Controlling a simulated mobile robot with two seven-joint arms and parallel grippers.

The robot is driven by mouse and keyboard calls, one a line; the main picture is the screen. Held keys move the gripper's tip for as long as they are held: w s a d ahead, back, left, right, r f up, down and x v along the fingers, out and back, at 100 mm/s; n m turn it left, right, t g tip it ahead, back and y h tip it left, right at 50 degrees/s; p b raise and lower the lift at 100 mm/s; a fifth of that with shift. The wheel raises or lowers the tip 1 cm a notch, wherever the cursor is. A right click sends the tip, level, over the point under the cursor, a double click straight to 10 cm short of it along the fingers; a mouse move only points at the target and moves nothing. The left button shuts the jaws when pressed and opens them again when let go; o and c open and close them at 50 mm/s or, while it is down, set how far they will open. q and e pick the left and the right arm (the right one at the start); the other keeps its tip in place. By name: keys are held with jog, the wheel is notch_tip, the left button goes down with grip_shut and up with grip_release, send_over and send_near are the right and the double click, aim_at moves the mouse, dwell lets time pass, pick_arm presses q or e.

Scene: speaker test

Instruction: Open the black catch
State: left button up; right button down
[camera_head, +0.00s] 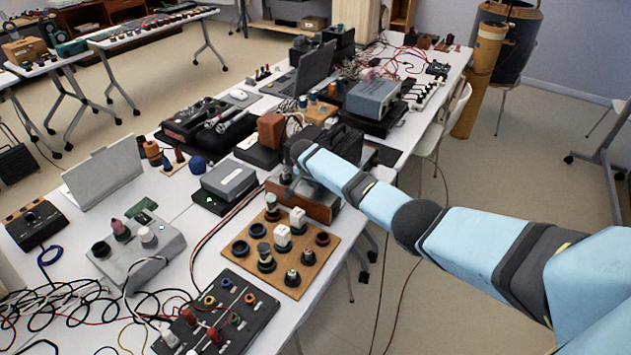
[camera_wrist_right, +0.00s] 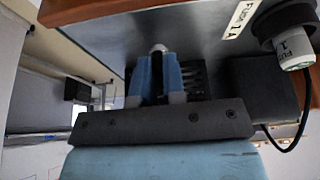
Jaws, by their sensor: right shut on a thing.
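My right gripper (camera_wrist_right: 158,62) has its two blue fingers close together against the dark panel of a wood-edged box (camera_wrist_right: 105,45). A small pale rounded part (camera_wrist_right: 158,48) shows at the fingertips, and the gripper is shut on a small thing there. I cannot make out a black catch; the fingers may hide it. My left gripper is not in view.
On the panel are a "FUSE 1A" label (camera_wrist_right: 238,18) and a black fitting with a white plug (camera_wrist_right: 293,45) and cable. In the head view, a wooden board with terminals (camera_head: 318,265), a grey meter box (camera_head: 228,180) and a black terminal board (camera_head: 262,312) stand close by.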

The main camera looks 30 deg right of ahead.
pick_arm(q)
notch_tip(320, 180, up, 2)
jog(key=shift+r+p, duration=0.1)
jog(key=shift+p, duration=0.9)
pick_arm(e)
jog(key=shift+s+d+r+n+t+y, duration=0.1)
jog(key=shift+n+t+y, duration=0.1)
jog(key=shift+n, duration=0.4)
jog(key=shift+s+r+n+t+y, duration=0.1)
jog(key=shift+n+t+y, duration=0.1)
jog(key=shift+n, duration=0.4)
jog(key=n+y+p, duration=0.1)
jog(key=n, duration=0.1)
jog(key=shift+d+f+n+t, duration=0.1)
jog(key=shift+n+t, duration=0.2)
jog(key=shift+n, duration=0.1)
jog(key=shift+d+n+t+y+p, duration=0.1)
jog(key=shift+n+t+y+p, duration=0.25)
jog(key=shift+n, duration=0.85)
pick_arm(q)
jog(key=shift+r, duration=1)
pick_arm(e)
jog(key=shift+d+f+n+y, duration=0.1)
jog(key=shift+n+y, duration=0.45)
jog(key=shift+n, duration=0.75)
jog(key=c, duration=1.2)
grip_release()
jog(key=shift+s, duration=0.1)
